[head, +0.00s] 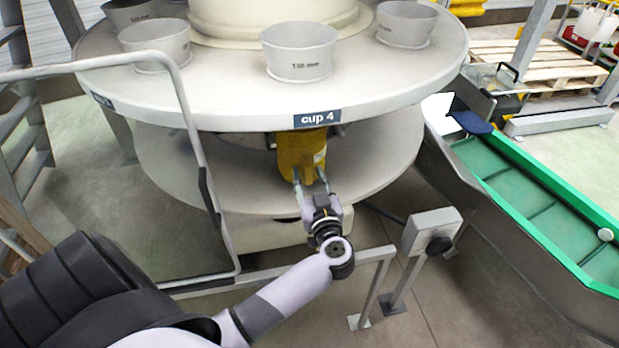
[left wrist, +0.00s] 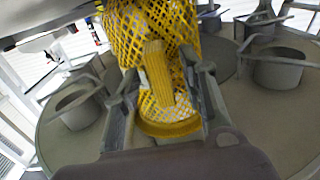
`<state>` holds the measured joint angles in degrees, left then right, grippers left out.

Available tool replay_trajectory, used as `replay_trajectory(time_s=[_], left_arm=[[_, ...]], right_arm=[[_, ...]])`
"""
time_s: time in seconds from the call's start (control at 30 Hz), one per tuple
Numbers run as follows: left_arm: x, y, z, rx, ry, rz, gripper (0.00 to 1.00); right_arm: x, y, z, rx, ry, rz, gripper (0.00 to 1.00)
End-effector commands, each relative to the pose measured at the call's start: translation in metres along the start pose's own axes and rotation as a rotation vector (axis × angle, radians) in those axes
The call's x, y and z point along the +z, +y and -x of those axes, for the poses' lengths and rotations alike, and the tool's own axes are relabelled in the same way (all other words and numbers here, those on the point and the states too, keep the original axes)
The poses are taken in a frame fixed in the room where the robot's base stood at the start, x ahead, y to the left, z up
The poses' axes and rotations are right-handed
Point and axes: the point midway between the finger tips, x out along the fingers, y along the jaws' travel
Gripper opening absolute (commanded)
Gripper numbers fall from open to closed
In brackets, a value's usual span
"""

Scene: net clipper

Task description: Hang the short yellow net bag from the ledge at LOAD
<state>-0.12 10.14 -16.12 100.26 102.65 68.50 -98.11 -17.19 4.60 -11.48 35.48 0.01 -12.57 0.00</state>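In the left wrist view the mesh (left wrist: 150,30) fills the upper middle, with a solid yellow strip and a curved yellow band below. My left gripper (head: 311,178) is at the bag's lower end. Its fingers (left wrist: 165,100) stand wide apart, one on each side of the bag; I see no clear grip. My right gripper is out of view.
Several grey cups (head: 300,52) stand on the upper disc (head: 230,98). A lower disc (head: 380,165) lies beneath the bag. A metal rail (head: 205,170) is at left, and a post with a grey box (head: 431,230) is right of my arm. A green conveyor (head: 530,195) runs along the right.

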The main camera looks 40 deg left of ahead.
Motion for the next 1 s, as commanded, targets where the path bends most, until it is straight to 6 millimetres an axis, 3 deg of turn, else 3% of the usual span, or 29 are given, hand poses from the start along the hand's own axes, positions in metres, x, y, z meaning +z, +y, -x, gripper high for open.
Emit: replay_trajectory(time_s=[0.17,0.6,0.8,1.0], left_arm=[[0.001,0.000,0.016,0.001,-0.003,0.000,0.39],[0.001,0.000,0.103,0.000,-0.004,0.000,0.39],[0.001,0.000,0.119,0.000,-0.002,0.000,0.39],[0.000,0.000,0.120,0.000,0.000,0.000,0.39]], right_arm=[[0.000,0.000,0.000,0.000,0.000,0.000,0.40],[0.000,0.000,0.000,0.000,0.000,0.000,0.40],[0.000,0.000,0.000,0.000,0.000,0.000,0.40],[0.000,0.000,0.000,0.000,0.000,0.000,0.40]])
